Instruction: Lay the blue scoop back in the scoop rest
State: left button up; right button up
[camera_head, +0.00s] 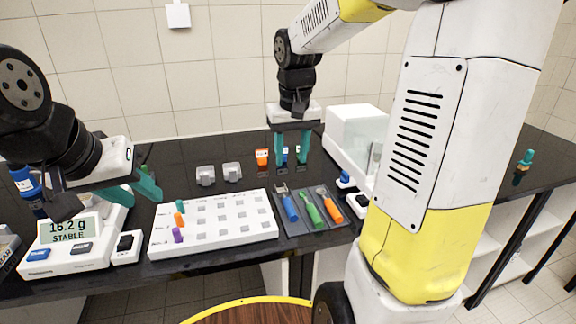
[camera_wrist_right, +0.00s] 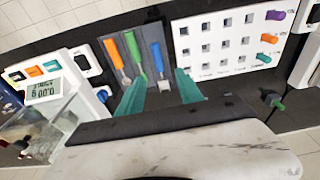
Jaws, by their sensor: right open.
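The blue scoop (camera_head: 290,207) lies in the dark grey scoop rest (camera_head: 325,226), at its left side, beside a green scoop (camera_head: 313,214) and an orange scoop (camera_head: 331,208). In the right wrist view the blue scoop (camera_wrist_right: 157,57) lies in the rest (camera_wrist_right: 118,46), its head end toward my fingers. My right gripper (camera_head: 291,161) is open and empty, above the bench behind the rest. In the right wrist view its fingertips (camera_wrist_right: 160,77) spread on either side of the blue scoop's head end. My left gripper (camera_head: 146,200) looks open and empty, above the balance's right side.
A white holed rack (camera_head: 240,233) with colored pegs stands left of the rest. A balance (camera_head: 68,255) reading 16.2 g stands at the far left. A clear-walled instrument (camera_head: 352,135) stands at right. Grey blocks (camera_head: 232,171) and an orange item (camera_head: 262,158) sit behind the rack.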

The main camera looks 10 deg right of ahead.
jog(key=s+r+t+y, duration=0.1)
jog(key=s+r+t, duration=0.1)
jog(key=s, duration=0.6)
jog(key=s+a+r+t+y, duration=0.1)
jog(key=s+r+t, duration=0.1)
jog(key=s, duration=0.6)
jog(key=shift+a+r+t, duration=0.3)
jog(key=shift+r, duration=0.05)
